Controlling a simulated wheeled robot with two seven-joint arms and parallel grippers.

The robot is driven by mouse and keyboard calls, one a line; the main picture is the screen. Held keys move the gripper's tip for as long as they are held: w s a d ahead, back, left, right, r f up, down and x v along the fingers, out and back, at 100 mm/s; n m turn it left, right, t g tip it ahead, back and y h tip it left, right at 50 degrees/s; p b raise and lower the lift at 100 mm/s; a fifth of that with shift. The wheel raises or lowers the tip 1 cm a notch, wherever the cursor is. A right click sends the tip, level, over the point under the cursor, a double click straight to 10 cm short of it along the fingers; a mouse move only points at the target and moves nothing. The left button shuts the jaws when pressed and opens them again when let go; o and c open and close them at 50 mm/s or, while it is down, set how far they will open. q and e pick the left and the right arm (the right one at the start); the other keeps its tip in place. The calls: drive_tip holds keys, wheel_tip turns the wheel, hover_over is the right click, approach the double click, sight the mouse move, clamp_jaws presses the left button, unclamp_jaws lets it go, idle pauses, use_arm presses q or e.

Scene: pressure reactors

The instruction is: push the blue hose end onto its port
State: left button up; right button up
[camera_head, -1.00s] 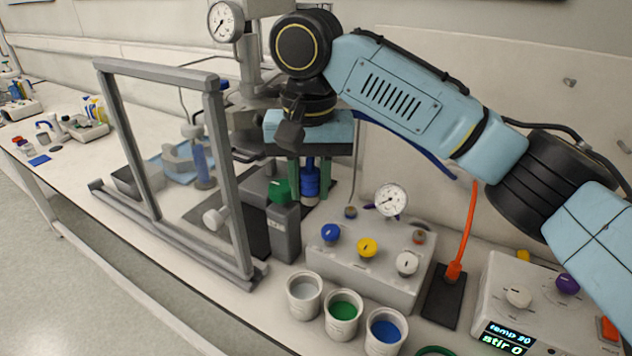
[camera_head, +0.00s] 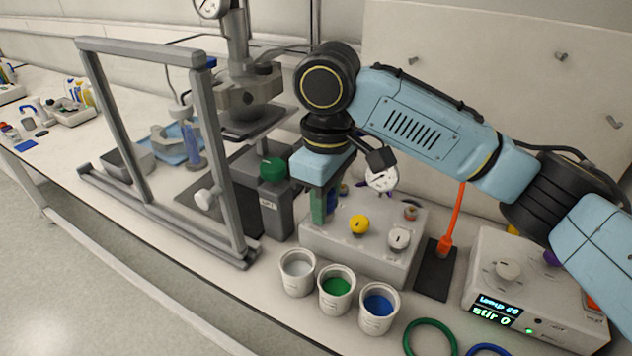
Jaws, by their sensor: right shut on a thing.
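My right gripper (camera_head: 322,208) reaches down at the back left of a pale box with knobs (camera_head: 370,258). Its green fingers are shut on the blue hose end (camera_head: 333,194), of which only a sliver shows between them. The fingers hide the box's blue knob and the small port behind it, so I cannot tell whether the hose end touches or sits on a port. Another small port (camera_head: 411,212) shows at the back right of the box. My left gripper is not in view.
A grey frame (camera_head: 205,130) and a grey block with a green knob (camera_head: 272,169) stand left of the gripper. Three cups (camera_head: 337,290) stand in front of the box. A gauge (camera_head: 381,178) stands behind.

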drive_tip(key=f+n, duration=0.1)
drive_tip(key=n, duration=0.1)
drive_tip(key=d+f+n, duration=0.1)
drive_tip(key=n, duration=0.1)
drive_tip(key=s+f+n, duration=0.1)
drive_tip(key=shift+d+f+n, duration=0.1)
drive_tip(key=shift+d+n, duration=0.25)
drive_tip(key=shift+n, duration=0.05)
drive_tip(key=d+f+m, duration=0.2)
drive_tip(key=d+m, duration=0.5)
drive_tip(key=m, duration=0.1)
drive_tip(key=s+d+f+m, duration=0.1)
drive_tip(key=d+f+m, duration=0.1)
drive_tip(key=d+m, duration=0.6)
drive_tip(key=shift+f+m, duration=0.4)
drive_tip(key=shift+m, duration=0.2)
drive_tip(key=s+a+r+n, duration=0.1)
drive_tip(key=a+r+n, duration=0.7)
drive_tip(key=a, duration=0.6)
drive_tip(key=shift+s+r, duration=0.4)
drive_tip(key=shift+r, duration=0.5)
drive_tip(key=shift+f, duration=0.1)
